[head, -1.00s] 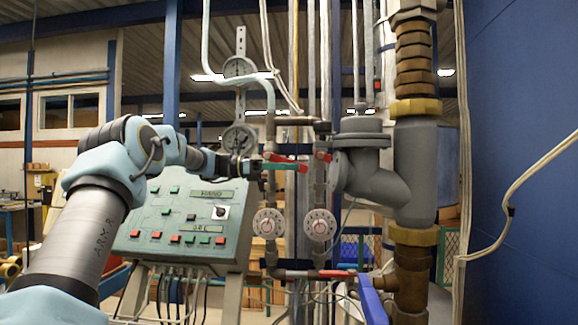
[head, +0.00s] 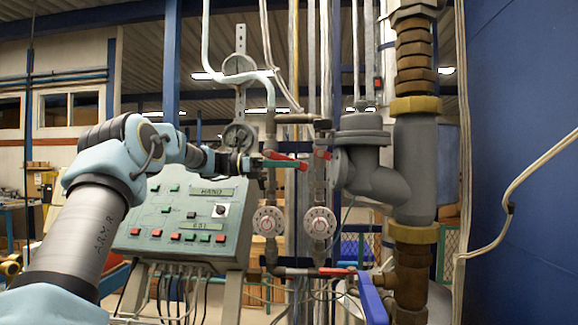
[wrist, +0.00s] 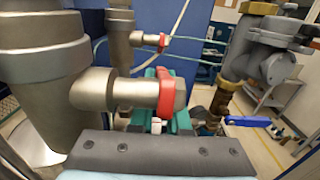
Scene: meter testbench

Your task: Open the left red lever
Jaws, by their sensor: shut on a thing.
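The left red lever (head: 280,156) sits on the left of two thin vertical pipes in the head view. It runs to the right and slightly down, with its red end showing past my fingers. My gripper (head: 288,164) reaches in from the left, and its green fingers are shut on this lever. In the wrist view the red lever (wrist: 167,92) stands at the end of a grey metal fitting, with the green fingers (wrist: 170,118) around it. The fingers' exact contact is partly hidden.
The right red lever (head: 322,155) is close by on the neighbouring pipe. Two round gauges (head: 268,222) hang below. A lower red lever (head: 335,272) and a blue lever (head: 371,300) sit further down. A thick grey pipe (head: 414,165) stands right, a control panel (head: 185,220) left.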

